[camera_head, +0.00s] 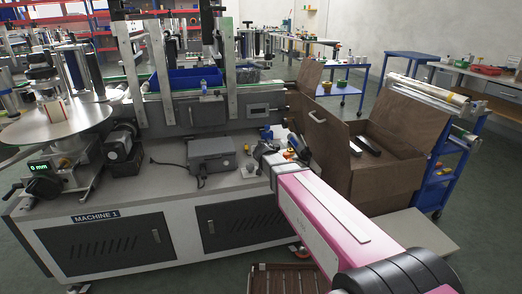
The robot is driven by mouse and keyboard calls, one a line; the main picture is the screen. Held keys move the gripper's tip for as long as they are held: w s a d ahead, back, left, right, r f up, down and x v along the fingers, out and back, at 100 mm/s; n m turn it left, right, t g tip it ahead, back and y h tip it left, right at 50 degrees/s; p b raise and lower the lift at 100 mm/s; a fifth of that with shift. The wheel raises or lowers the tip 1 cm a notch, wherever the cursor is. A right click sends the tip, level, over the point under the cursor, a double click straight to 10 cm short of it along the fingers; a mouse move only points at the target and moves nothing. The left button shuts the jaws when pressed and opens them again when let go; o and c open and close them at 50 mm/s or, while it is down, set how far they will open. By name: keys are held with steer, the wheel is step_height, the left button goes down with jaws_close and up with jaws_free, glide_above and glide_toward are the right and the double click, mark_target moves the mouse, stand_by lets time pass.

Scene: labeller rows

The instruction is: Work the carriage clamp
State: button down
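Machine 1, a labeller with a pale top and black cabinet doors (110,245), fills the left and middle of the head view. No part is marked as the carriage clamp, and I cannot tell which one it is. At the left end are a green "0 mm" readout (38,167) and a black handle unit (44,184) under a large round disc (52,122). My pink arm reaches in from the lower right. Its end, with my gripper (266,146), is over the machine's right end, far from the readout. The fingers are too small and hidden to tell their state.
A grey box (212,155) with cables stands on the machine top. A black motor (122,148) stands left of it. An open brown wooden box (392,165) is close on the right, beside a blue cart (436,185). Green floor lies in front.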

stand_by(0.6)
steer(key=c, duration=1)
jaws_free()
steer(key=shift+c, duration=0.2)
steer(key=shift+s, duration=0.15)
steer(key=v, duration=1)
steer(key=shift+s, duration=0.35)
